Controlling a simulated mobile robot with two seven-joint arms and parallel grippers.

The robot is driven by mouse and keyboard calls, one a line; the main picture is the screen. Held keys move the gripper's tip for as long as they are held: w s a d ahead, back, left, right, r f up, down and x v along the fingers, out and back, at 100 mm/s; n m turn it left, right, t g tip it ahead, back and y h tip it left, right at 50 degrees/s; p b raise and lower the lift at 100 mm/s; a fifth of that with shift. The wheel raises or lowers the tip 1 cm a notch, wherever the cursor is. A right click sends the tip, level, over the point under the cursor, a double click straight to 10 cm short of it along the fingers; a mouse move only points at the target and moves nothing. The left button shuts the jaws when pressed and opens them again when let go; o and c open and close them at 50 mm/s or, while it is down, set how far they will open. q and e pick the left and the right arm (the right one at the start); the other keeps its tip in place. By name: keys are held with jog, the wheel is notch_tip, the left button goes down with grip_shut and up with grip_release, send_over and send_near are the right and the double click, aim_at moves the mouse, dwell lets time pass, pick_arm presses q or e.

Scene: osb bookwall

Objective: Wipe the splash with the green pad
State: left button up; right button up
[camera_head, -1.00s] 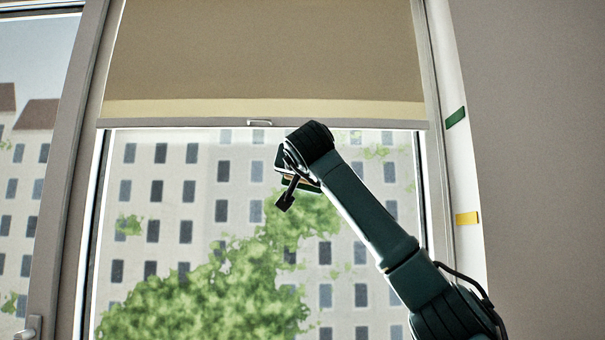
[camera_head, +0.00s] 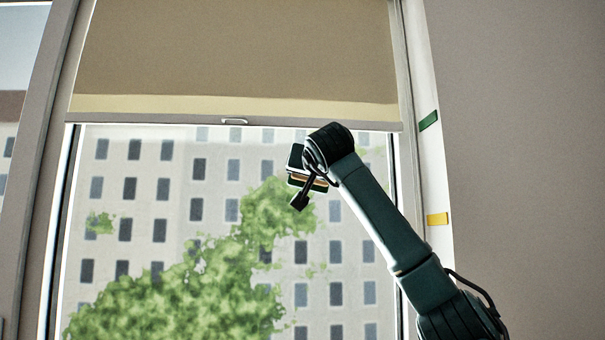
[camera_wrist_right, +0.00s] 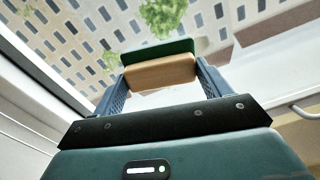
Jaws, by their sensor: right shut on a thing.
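The green pad (camera_wrist_right: 160,50) has a tan wooden block (camera_wrist_right: 162,74) as its back. In the right wrist view my right gripper (camera_wrist_right: 161,76) is shut on this block, one finger at each end, with the green side facing away. In the head view my right arm comes in from the lower right, and the pad (camera_head: 310,184) is a small strip by the wrist, in front of the window (camera_head: 215,200). Whether it touches the glass I cannot tell. I cannot make out the splash in either view. My left gripper is not in view.
A beige blind (camera_head: 240,50) covers the window's upper part, with a small handle (camera_head: 234,121) on its bottom bar. A green mark (camera_head: 429,120) and a yellow mark (camera_head: 437,219) are on the white strip at right. Trees and a building show beyond the glass.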

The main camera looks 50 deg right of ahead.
jog(key=shift+w+a, duration=1.25)
jog(key=shift+a, duration=0.2)
jog(key=shift+w+a, duration=1.2)
jog(key=shift+a, duration=0.2)
jog(key=shift+s, duration=0.1)
jog(key=shift+b+v, duration=1)
jog(key=shift+v, duration=1.95)
